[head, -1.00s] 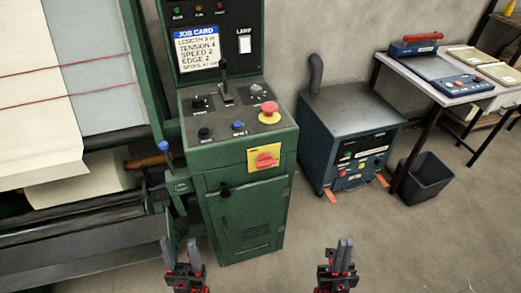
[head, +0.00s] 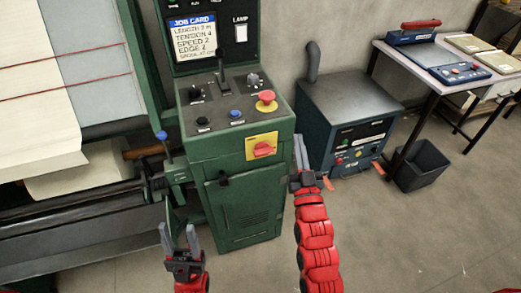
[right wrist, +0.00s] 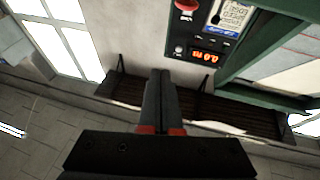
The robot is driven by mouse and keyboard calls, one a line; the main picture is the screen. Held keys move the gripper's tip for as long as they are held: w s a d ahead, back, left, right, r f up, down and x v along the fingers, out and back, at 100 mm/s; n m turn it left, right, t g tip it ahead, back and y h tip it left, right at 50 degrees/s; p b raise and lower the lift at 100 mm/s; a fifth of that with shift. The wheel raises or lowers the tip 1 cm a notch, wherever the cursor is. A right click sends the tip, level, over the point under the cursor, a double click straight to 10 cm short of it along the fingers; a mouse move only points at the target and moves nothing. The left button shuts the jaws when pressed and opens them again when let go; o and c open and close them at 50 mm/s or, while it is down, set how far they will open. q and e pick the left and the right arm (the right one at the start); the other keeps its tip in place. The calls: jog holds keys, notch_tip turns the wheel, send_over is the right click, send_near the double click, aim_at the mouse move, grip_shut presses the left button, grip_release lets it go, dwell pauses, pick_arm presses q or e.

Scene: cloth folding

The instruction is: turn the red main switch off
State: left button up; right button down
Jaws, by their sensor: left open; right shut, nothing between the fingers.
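The red main switch (head: 263,149) is a rotary knob on a yellow plate (head: 252,141) on the front of the green control cabinet (head: 213,163). Its handle looks roughly level. My right gripper (head: 299,142) is shut and empty, to the right of the switch in the head view and apart from it in the picture. Its closed fingers (right wrist: 159,80) also show in the right wrist view, where the main switch cannot be made out. My left gripper (head: 177,233) is open and empty, low in front of the cabinet.
A red mushroom button (head: 266,97) on a yellow base sits on the cabinet top among knobs and a black lever (head: 222,70). A blue machine (head: 343,105) with a hose stands to the right, near a table (head: 440,68) and a bin (head: 423,170). Floor in front is clear.

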jog(key=a+f+n+g+y, duration=0.2)
jog(key=a+f+g, duration=0.3)
jog(key=a+g, duration=0.1)
jog(key=shift+s+a+f+g, duration=0.15)
jog(key=shift+s+a+g, duration=0.25)
jog(key=shift+g, duration=0.4)
jog(key=p, duration=0.3)
send_over(257, 145)
jog(key=s+d, duration=0.1)
jog(key=s, duration=0.3)
notch_tip(257, 145, down, 2)
jog(key=shift+w+f, duration=0.1)
jog(key=shift+w, duration=0.05)
notch_tip(257, 145, down, 2)
jog(key=shift+f+p, duration=0.25)
jog(key=shift+p, duration=0.3)
jog(key=shift+f, duration=0.8)
